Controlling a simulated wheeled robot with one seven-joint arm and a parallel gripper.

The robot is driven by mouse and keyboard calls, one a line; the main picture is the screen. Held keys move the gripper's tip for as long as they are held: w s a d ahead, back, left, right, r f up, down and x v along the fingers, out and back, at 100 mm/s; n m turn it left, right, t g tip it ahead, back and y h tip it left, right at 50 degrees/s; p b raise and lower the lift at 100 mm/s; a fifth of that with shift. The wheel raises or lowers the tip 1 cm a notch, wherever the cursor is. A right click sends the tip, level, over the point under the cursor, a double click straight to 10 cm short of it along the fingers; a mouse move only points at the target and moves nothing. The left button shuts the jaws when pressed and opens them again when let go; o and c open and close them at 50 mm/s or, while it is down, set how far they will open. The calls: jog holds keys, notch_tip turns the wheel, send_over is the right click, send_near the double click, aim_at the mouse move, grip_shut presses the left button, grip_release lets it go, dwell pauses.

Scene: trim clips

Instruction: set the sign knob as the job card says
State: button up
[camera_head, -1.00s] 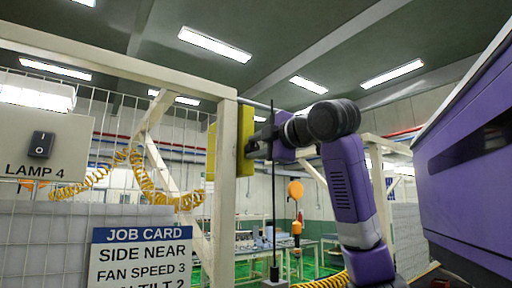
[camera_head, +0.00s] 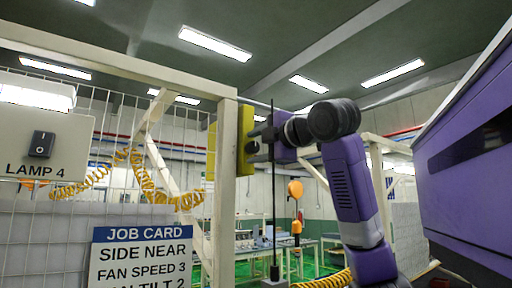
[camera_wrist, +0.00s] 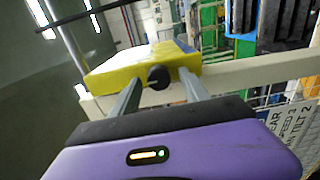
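A yellow box (camera_head: 246,140) is fixed to the cream frame post, with a dark knob hard to make out on its side in the head view. In the wrist view the yellow box (camera_wrist: 135,68) carries a round black knob (camera_wrist: 158,77) with a small pale mark. My gripper (camera_head: 258,148) is at the box's right side. Its two grey fingers (camera_wrist: 160,84) are open, one on each side of the knob, with gaps visible. Whether the tips reach the knob's depth I cannot tell. The job card (camera_head: 143,235) reads SIDE NEAR, FAN SPEED 3; the line below is cut off, and no sign line shows.
A LAMP 4 switch panel (camera_head: 42,145) and a coiled yellow cable (camera_head: 150,185) hang on the mesh at left. The cream post (camera_head: 226,200) stands just left of my gripper. A thin dark upright rod (camera_head: 274,215) stands in front of it. An orange hanging tool (camera_head: 296,226) is farther back.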

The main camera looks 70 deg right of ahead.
jog(key=b+v, duration=0.3)
jog(key=v, duration=0.5)
jog(key=shift+w+d, duration=0.1)
dwell(0.7)
